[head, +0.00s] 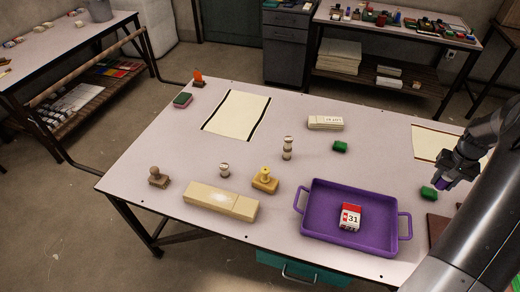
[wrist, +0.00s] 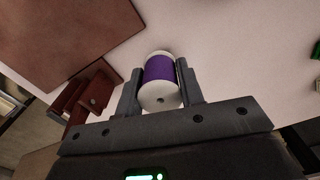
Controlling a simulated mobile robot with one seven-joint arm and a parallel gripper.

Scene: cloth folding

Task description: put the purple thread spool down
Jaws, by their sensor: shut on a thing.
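The purple thread spool (wrist: 160,72) is clamped between the two fingers of my gripper (wrist: 161,88) in the wrist view. It has a purple wound middle and white ends. In the head view my gripper (head: 442,184) is at the right side of the table (head: 330,168), and a bit of purple spool (head: 441,183) shows at its tip. A pale table surface shows beyond the spool in the wrist view. I cannot tell whether the spool touches the table.
A purple tray (head: 312,229) with a red-and-white calendar block (head: 349,216) stands to the left. A brown board (head: 437,228) lies nearby, also in the wrist view (wrist: 60,35). A cloth (head: 428,142) lies behind.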

